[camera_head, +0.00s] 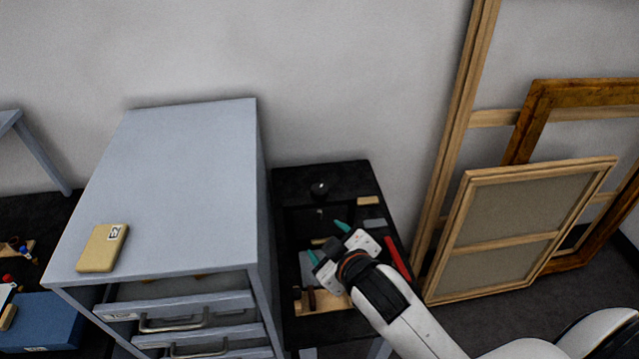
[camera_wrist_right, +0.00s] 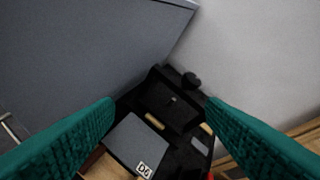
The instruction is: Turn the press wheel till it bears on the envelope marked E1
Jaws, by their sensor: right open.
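A small dark round part (camera_head: 319,188), perhaps the press wheel, stands at the back of a black-topped table. It also shows in the right wrist view (camera_wrist_right: 191,80), above a black block-like body (camera_wrist_right: 166,98). My right gripper (camera_head: 327,241) is over this table, in front of the round part and apart from it. Its two green fingers are spread in the right wrist view (camera_wrist_right: 160,105), with nothing between them. I can make out no envelope marked E1. A tan packet (camera_head: 103,248) with a small label, perhaps E2, lies on the grey cabinet. My left gripper is out of view.
The grey drawer cabinet (camera_head: 180,165) stands close to the table's left. A grey labelled piece (camera_wrist_right: 135,145), a red bar (camera_head: 397,258) and tan pieces lie on the black table (camera_head: 287,182). Wooden frames (camera_head: 541,165) lean at the right. A blue box (camera_head: 40,322) is lower left.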

